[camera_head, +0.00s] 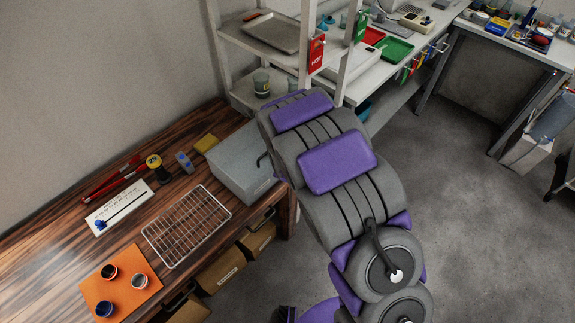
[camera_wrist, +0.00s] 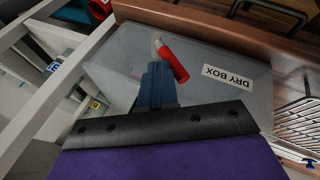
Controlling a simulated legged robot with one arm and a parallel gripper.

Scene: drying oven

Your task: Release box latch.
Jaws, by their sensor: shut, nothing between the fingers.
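The grey dry box (camera_head: 238,160) stands on the right end of the wooden table in the head view, partly hidden by my arm. In the wrist view the box (camera_wrist: 110,75) fills the middle, its "DRY BOX" label upside down. A red grip (camera_wrist: 173,63) with a pale metal tip lies against the box face; it looks like the latch. My gripper (camera_wrist: 155,75) has its blue fingers shut and empty, right beside the red grip in the picture. I cannot tell whether they touch it. My gripper is hidden behind my arm in the head view.
A wire rack (camera_head: 187,226) and an orange mat (camera_head: 121,284) with several small jars lie on the table. A metal shelf (camera_head: 262,45) with a red "HOT" tag (camera_head: 317,54) stands behind my arm. A dark drawer handle (camera_wrist: 268,9) shows past the box.

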